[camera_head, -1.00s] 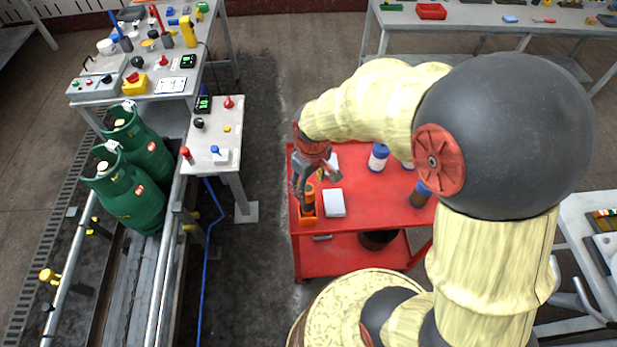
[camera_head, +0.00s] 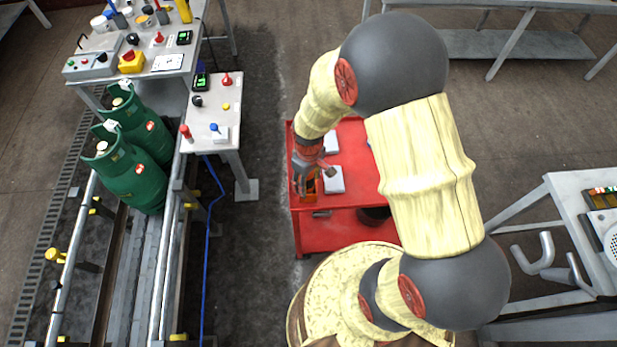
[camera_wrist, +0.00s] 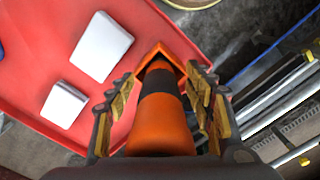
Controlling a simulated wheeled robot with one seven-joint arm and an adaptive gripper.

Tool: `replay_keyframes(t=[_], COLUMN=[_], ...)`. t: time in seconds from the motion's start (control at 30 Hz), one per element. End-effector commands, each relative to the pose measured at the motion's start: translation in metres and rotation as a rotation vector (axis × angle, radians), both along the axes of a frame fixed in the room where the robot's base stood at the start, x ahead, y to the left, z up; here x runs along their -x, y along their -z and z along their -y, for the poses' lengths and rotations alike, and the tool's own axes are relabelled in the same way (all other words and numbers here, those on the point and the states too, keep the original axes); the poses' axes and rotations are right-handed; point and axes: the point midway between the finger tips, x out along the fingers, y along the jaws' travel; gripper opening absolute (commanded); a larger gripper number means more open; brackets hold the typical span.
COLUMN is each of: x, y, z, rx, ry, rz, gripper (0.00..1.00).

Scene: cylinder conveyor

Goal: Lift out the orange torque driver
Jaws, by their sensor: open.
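The orange torque driver (camera_wrist: 161,122), with a black band around it, stands in an orange holder (camera_wrist: 157,58) on the red cart. In the wrist view it lies between the two fingers of my gripper (camera_wrist: 160,105). The fingers are open, one on each side, with gaps showing between their pads and the driver. In the head view my gripper (camera_head: 307,182) is over the left side of the cart and hides most of the driver.
The red cart top (camera_head: 352,160) also bears a white box (camera_head: 333,180) and another white box (camera_head: 330,144) close to my gripper. A small table (camera_head: 213,135) and green gas cylinders (camera_head: 135,178) on the conveyor stand to the left. Dark floor lies between.

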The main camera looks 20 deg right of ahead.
Motion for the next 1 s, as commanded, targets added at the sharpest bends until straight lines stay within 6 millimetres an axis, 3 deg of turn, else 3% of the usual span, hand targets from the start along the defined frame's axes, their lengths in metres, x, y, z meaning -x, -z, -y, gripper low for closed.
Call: replay_keyframes(t=[0.3, 1.0], x=[-0.0002, -0.0002], y=[0.0015, 0.0013], z=[0.0, 0.0], rx=[0.0, 0.0], ry=[0.0, 0.0], rz=[0.001, 0.001], gripper=[0.52, 0.12])
